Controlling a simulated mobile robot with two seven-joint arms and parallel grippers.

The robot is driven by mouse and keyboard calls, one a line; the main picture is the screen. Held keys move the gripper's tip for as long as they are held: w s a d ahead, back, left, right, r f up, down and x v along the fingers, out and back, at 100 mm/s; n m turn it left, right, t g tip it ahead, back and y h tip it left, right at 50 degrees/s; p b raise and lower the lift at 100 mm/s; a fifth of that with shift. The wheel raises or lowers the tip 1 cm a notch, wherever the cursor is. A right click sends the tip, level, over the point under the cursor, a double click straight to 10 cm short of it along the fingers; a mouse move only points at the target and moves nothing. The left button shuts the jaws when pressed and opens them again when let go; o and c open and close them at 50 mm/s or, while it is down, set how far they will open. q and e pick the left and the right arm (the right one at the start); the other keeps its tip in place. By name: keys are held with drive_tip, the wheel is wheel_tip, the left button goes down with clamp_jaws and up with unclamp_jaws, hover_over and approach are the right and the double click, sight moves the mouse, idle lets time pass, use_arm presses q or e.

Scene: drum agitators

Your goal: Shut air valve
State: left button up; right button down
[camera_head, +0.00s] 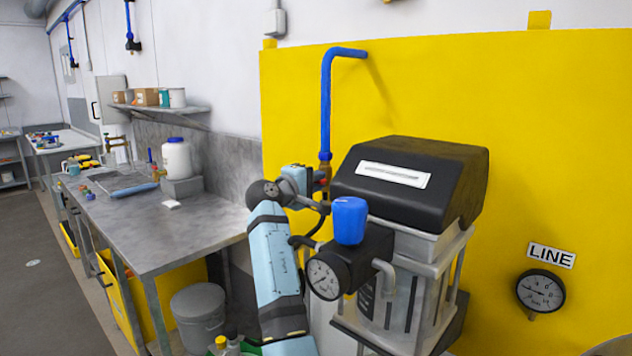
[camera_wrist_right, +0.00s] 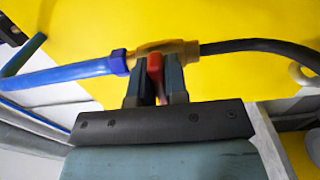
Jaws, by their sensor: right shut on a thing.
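The air valve is a brass body (camera_wrist_right: 172,48) in a line between a blue pipe (camera_wrist_right: 60,74) and a black hose (camera_wrist_right: 255,46). Its red handle (camera_wrist_right: 155,72) points out from the brass body toward my wrist, across the pipe line in the right wrist view. My right gripper (camera_wrist_right: 156,82) is shut on the red handle, with one dark finger on each side. In the head view my right gripper (camera_head: 312,180) is at the lower end of the upright blue pipe (camera_head: 326,105), and it hides most of the valve. My left gripper is not in view.
Just right of my right arm are a blue-capped regulator (camera_head: 349,220), its round gauge (camera_head: 323,280) and a black-topped drum unit (camera_head: 412,175). A yellow panel (camera_head: 560,130) stands behind. A steel bench (camera_head: 200,225) with a white jar (camera_head: 177,158) is at left.

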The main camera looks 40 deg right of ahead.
drive_tip(key=c, duration=1.1)
unclamp_jaws()
drive_tip(key=shift+d, duration=0.1)
drive_tip(key=shift+c, duration=0.2)
drive_tip(key=s+a+b, duration=0.1)
drive_tip(key=a+b, duration=0.1)
drive_tip(key=a, duration=1.1)
drive_tip(key=shift+a, duration=0.4)
